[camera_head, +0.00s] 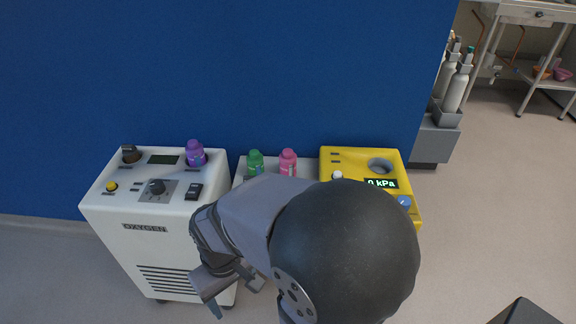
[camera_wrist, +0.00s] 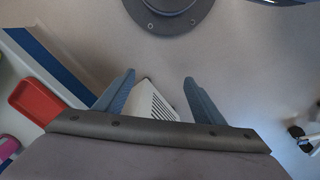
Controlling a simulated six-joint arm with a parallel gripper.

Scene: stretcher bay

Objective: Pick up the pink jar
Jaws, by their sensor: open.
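The pink jar (camera_head: 288,162) stands upright on a pale surface between the white oxygen unit and the yellow unit in the head view. Its lower part is hidden behind my arm. A green-capped green jar (camera_head: 255,163) stands just left of it. My gripper (camera_head: 237,302) is open and low in front of the oxygen unit, below and left of the pink jar and well apart from it. In the wrist view my gripper (camera_wrist: 160,78) has nothing between its fingers. A pink thing (camera_wrist: 8,148) is cut off at that view's left edge; I cannot tell what it is.
A purple jar (camera_head: 195,153) stands on the white oxygen unit (camera_head: 145,245). The yellow unit (camera_head: 350,165) is at the right. A blue wall (camera_head: 220,70) rises behind. A red tray (camera_wrist: 37,100) shows in the wrist view. Floor (camera_head: 480,220) is clear at the right.

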